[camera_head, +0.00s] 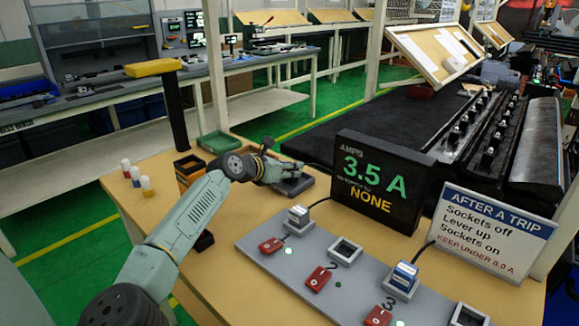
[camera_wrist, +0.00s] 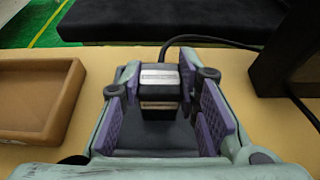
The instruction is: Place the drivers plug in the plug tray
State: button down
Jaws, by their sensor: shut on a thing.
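My gripper (camera_head: 285,178) is low over the left part of the tan table, left of the ammeter display. In the wrist view its purple-padded fingers (camera_wrist: 168,112) stand on both sides of a dark plug (camera_wrist: 159,88) with a pale label band, and it is shut on this plug. The label is too small to read. A black cable runs from the plug to the right. A brown open tray (camera_wrist: 72,108) lies left of the gripper in the wrist view, apart from the plug and empty where visible. The head view shows a green tray (camera_head: 218,144) at the table's far edge.
The ammeter display (camera_head: 379,180) reads 3.5 A and NONE. A grey socket strip (camera_head: 268,252) with red levers holds two plugs, with other sockets empty. A sign (camera_head: 488,235) stands behind it. Small capped bottles (camera_head: 136,175) and a dark bin (camera_head: 190,172) are at left.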

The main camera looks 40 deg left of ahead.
jog(key=shift+f, duration=0.2)
jog(key=c, duration=1.2)
grip_release()
jog(key=shift+r, duration=0.1)
jog(key=shift+r, duration=0.3)
jog(key=shift+b+v, duration=1.95)
jog(key=shift+v, duration=4.05)
jog(key=shift+f, duration=0.15)
